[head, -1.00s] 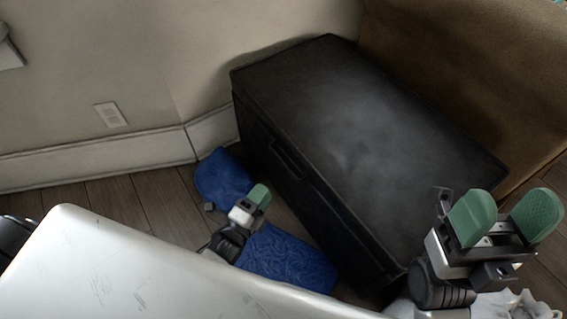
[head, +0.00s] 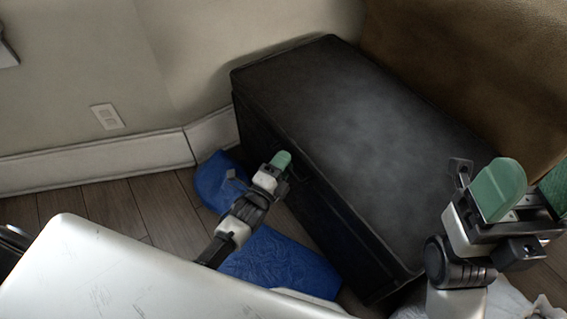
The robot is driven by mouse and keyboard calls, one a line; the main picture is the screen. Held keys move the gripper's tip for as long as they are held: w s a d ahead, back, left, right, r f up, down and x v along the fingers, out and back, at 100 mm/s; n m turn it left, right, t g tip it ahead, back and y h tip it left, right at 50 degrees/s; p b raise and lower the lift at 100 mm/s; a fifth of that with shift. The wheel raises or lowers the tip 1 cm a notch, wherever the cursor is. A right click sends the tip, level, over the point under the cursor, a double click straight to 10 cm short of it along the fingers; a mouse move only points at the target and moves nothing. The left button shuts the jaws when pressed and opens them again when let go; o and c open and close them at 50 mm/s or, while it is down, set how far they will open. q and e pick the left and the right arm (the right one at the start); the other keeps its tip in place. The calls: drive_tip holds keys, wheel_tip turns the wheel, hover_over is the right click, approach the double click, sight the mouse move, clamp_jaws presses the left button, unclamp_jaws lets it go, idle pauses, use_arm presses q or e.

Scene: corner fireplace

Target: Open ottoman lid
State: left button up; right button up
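The black ottoman (head: 350,130) stands against the wall in the head view, and its flat lid lies shut. The handle recess on its front is now partly hidden behind my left gripper (head: 281,160). The green fingertip of that gripper is right at the ottoman's upper front, by the handle. I cannot tell whether it touches. Only one finger shows, so its opening cannot be judged. My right gripper (head: 529,192) is open and empty, its two green fingers apart, in front of the ottoman's right end in the picture.
A blue cloth-like item (head: 270,262) lies on the wood floor along the ottoman's front. A brown upholstered piece (head: 470,65) stands behind the ottoman at right. A white crumpled thing (head: 510,302) is at the lower right. Open floor (head: 110,208) lies at left.

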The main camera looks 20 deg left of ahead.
use_arm(q)
clamp_jaws()
